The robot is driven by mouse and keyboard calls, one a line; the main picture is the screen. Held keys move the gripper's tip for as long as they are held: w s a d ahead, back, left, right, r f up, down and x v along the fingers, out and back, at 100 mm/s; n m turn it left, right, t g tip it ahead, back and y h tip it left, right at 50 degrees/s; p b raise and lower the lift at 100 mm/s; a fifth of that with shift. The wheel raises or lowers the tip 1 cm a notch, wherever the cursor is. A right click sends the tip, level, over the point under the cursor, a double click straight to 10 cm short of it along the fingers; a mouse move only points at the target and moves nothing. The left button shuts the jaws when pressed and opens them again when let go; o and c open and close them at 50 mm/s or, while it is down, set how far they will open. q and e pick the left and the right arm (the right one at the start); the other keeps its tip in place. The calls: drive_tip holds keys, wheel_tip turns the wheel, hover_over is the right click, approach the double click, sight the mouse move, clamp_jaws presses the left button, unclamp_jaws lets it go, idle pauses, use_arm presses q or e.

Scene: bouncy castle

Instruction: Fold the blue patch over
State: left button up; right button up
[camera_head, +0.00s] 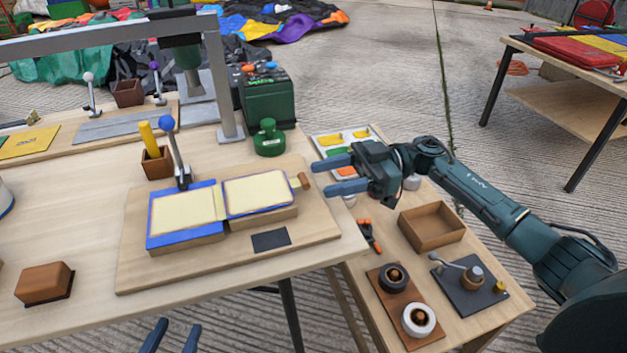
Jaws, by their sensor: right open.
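The blue patch (157,240) lies on a low two-part block on a wooden board (130,272). Its blue border shows around a cream panel (182,212) on the left part and a second cream panel (258,192) on the right part. Whether the blue is one piece across both parts is hard to tell. A small wooden peg sticks out at the block's right end. My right gripper (323,177) is open and empty, right of the block, fingers pointing left. My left gripper (172,338) shows only as two spread, empty fingertips at the bottom edge, in front of the table.
A blue-knobbed lever (175,150) stands behind the block, beside a brown cup (157,162) with a yellow stick. A green weight (269,138) stands behind the board. A brown block (45,283) lies at front left. A side table at right holds a wooden tray (431,226) and rolls.

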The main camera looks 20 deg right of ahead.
sight(314, 190)
drive_tip(key=shift+a, duration=1.8)
drive_tip(key=shift+c, duration=0.5)
clamp_jaws()
